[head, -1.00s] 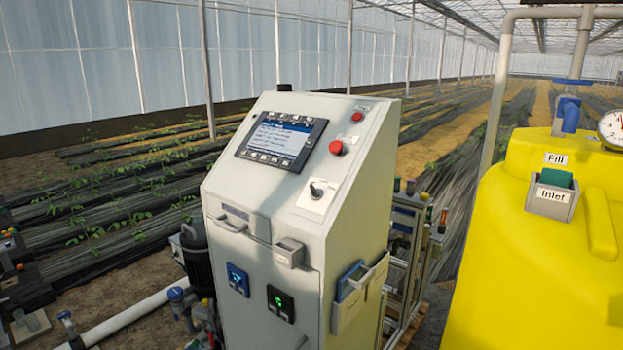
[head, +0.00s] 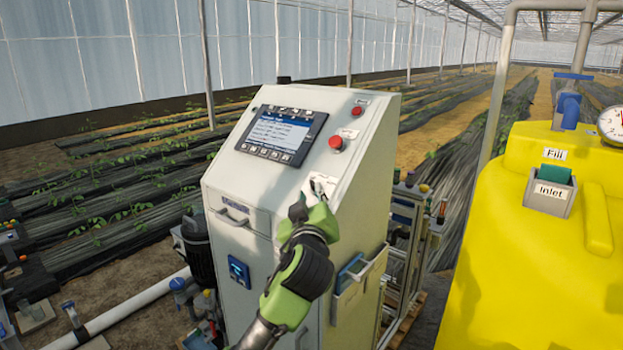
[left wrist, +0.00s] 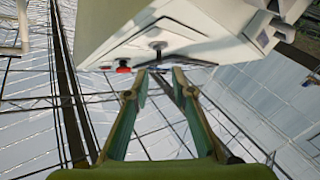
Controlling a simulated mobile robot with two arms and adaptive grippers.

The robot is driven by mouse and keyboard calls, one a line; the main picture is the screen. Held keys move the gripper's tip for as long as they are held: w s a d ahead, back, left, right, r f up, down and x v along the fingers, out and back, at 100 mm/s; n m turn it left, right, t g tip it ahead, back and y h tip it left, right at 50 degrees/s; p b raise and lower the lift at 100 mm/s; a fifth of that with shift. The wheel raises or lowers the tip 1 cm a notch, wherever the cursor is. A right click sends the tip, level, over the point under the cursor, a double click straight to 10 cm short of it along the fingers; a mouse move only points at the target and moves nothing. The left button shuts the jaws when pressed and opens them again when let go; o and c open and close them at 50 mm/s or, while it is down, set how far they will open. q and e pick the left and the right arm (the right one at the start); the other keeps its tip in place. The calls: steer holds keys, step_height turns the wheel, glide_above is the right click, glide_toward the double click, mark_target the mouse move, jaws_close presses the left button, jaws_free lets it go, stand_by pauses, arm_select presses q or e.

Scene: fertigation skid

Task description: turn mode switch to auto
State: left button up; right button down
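The mode switch (head: 323,185) is on a white plate on the sloped face of the grey control cabinet (head: 250,190), below the red button. My left gripper (head: 304,203) is in front of the cabinet face and hides part of the switch plate in the head view. In the left wrist view the dark switch knob (left wrist: 158,46) shows beyond the gap between the fingertips. The left gripper's two green fingers (left wrist: 160,76) are apart with nothing between them. I cannot tell whether they touch the panel. My right gripper is not in view.
A red mushroom button (head: 336,143), a smaller red button (head: 357,111) and a display (head: 281,134) are on the same panel. A yellow tank (head: 530,270) stands at the right. A white pipe (head: 130,310) lies at the lower left.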

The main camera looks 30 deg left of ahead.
mark_target(311, 184)
arm_select(q)
steer(key=p+x, duration=0.2)
steer(key=x, duration=0.4)
steer(key=shift+w+a, duration=0.2)
steer(key=shift+w, duration=0.15)
steer(key=shift+w+a, duration=0.2)
steer(key=shift+w, duration=0.15)
jaws_close()
